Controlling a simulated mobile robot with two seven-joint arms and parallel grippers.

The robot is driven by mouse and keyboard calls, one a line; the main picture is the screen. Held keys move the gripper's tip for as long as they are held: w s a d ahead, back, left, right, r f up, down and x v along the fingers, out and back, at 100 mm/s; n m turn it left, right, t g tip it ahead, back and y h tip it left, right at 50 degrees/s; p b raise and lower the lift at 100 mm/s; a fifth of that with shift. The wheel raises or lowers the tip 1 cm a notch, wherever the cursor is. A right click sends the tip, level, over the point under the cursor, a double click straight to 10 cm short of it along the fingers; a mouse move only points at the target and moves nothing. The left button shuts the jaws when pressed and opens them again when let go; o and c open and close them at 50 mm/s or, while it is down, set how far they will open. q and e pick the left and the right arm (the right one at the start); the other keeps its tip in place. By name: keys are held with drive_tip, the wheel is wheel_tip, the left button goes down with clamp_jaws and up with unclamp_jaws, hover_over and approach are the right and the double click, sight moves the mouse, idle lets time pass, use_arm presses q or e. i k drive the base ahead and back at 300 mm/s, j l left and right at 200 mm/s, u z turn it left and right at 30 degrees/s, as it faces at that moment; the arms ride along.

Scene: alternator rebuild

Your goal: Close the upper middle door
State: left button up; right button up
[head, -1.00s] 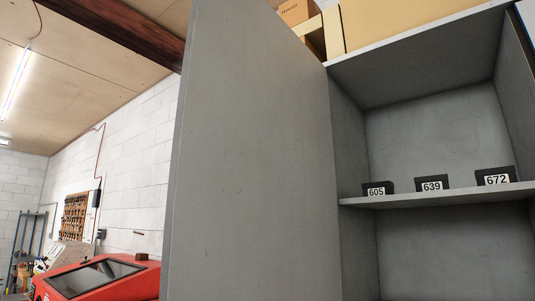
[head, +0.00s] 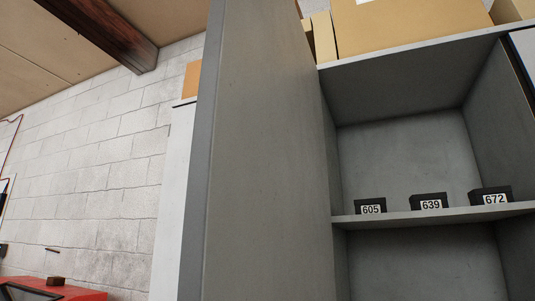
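A tall grey cabinet door (head: 265,160) stands open in the head view, swung out toward me on the left side of an open cabinet compartment (head: 400,165). Its edge (head: 203,165) faces me, and its lower end runs out of the picture. Whether this is the upper middle door I cannot tell for sure. Neither of my grippers is in view.
Small black boxes labelled 605 (head: 370,206), 639 (head: 429,202) and 672 (head: 491,196) stand on the inner shelf (head: 440,214). Cardboard boxes (head: 400,28) sit on top of the cabinet. A red machine (head: 45,289) is at the lower left.

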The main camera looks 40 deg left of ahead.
sight(256, 225)
drive_tip(key=j, duration=1.35)
